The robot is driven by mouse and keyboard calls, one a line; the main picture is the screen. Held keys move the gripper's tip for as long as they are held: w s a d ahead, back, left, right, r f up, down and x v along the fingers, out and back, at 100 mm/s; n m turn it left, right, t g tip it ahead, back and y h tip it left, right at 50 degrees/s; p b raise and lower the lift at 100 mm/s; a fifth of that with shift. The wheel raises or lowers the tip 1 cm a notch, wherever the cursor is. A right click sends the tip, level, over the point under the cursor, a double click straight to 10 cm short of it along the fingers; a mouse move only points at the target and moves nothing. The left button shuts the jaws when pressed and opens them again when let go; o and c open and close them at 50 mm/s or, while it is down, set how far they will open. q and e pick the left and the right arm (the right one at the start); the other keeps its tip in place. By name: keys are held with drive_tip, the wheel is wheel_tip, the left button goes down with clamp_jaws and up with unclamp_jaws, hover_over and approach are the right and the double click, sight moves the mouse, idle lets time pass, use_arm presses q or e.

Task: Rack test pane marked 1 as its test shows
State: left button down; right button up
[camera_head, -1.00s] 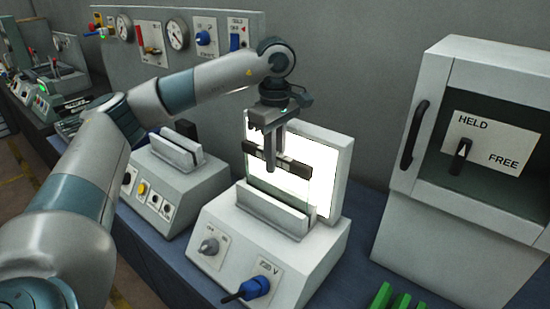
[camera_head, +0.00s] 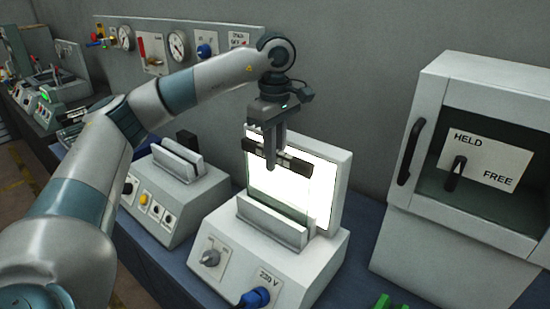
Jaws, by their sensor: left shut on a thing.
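The test pane (camera_head: 276,188) is a clear glass sheet with a dark bar along its top edge (camera_head: 298,164). It stands upright at the white slotted holder (camera_head: 272,220) of a test device, in front of a bright lit panel (camera_head: 322,190). My left gripper (camera_head: 272,160) is above the holder, pointing down, shut on the dark top bar. I cannot tell whether the pane's lower edge is seated in the slot. No number mark is readable on it. My right gripper is not in view.
The test device has a grey knob (camera_head: 210,257) and a blue 230 V plug (camera_head: 255,298). A second slotted device (camera_head: 175,190) stands to its left. A cabinet with a HELD/FREE lever (camera_head: 454,173) stands at right. A gauge panel (camera_head: 165,35) is behind. Green pieces (camera_head: 383,301) show at the bottom edge.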

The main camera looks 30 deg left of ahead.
use_arm(q)
drive_tip(key=shift+r+p, duration=0.95)
drive_tip(key=shift+r, duration=1.05)
drive_tip(key=shift+d+f, duration=0.1)
